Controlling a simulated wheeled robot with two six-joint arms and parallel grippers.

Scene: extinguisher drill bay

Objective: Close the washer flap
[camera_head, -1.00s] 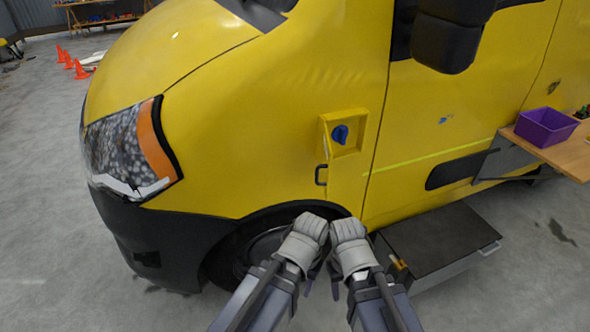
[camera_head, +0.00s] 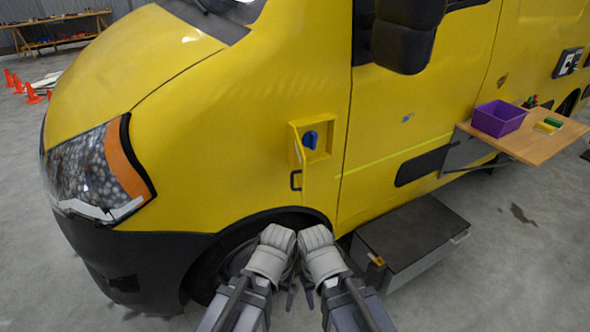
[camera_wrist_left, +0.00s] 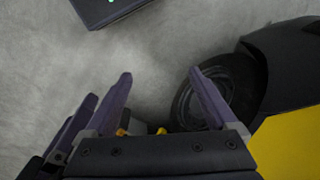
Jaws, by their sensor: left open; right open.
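The washer flap (camera_head: 301,152) is a thin yellow panel that stands out at the left side of a square yellow recess on the van's front fender. It looks open. A blue cap (camera_head: 310,139) shows inside the recess. A small black handle (camera_head: 296,180) sits just below the flap. My left gripper (camera_head: 290,290) and right gripper (camera_head: 309,290) are side by side, low in front of the wheel arch and below the flap, mostly hidden by their wrists. In the left wrist view my left gripper (camera_wrist_left: 160,80) is open and empty, pointing toward the floor and front wheel.
The yellow van (camera_head: 240,120) fills the middle. A dark step box (camera_head: 410,240) stands on the floor to the right of my grippers. A wooden shelf (camera_head: 540,147) with a purple bin (camera_head: 498,118) juts from the van's side. Orange cones (camera_head: 32,94) stand far left.

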